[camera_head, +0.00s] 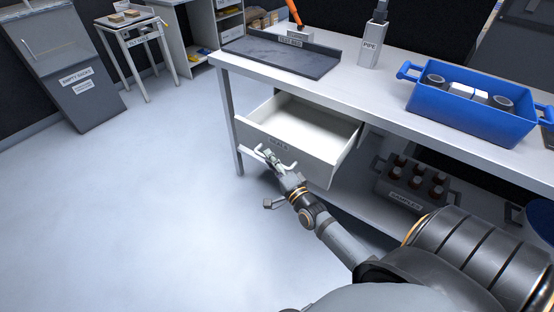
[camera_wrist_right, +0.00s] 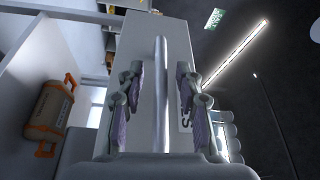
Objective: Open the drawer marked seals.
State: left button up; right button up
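The drawer (camera_head: 318,167) under the workbench is pulled well out, and its white inside looks empty. A small label (camera_head: 279,143) is on its front, too small to read surely; the right wrist view shows part of a label with an S. My right gripper (camera_head: 273,156) is at the drawer's front, by the bar handle (camera_head: 289,166). In the right wrist view the handle bar (camera_wrist_right: 161,95) runs between my two spread fingers (camera_wrist_right: 160,92), with a gap on each side. My left gripper is not in view.
On the workbench (camera_head: 375,95) are a dark tray (camera_head: 282,58), a grey holder marked PIPE (camera_head: 373,45) and a blue crate (camera_head: 470,118). A rack of brown bottles (camera_head: 410,183) is on the lower shelf. The floor at left is clear, with a grey bin (camera_head: 63,60) farther back.

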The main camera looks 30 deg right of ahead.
jog(key=s, duration=1.1)
jog(key=shift+s+f, duration=0.2)
jog(key=shift+f, duration=0.2)
jog(key=shift+f, duration=0.1)
jog(key=s+d+f+n+g, duration=0.1)
jog(key=s+f+n+g, duration=0.35)
jog(key=f, duration=0.85)
jog(key=s+d+f+n+g, duration=0.1)
jog(key=s+f+n+g, duration=0.3)
jog(key=f, duration=0.8)
jog(key=s+d+f+n+g, duration=0.1)
jog(key=s+f+n+g, duration=0.35)
jog(key=f, duration=0.85)
jog(key=s+a+f+n+g, duration=0.2)
jog(key=s+f, duration=0.3)
jog(key=s, duration=0.3)
jog(key=s+a+f+n+g, duration=0.15)
jog(key=s+f, duration=0.25)
jog(key=s, duration=0.5)
notch_tip(320, 180, up, 14)
jog(key=s+g+p, duration=0.1)
jog(key=p, duration=1.3)
jog(key=shift+s+f+h, duration=0.25)
jog(key=shift+s+h, duration=0.15)
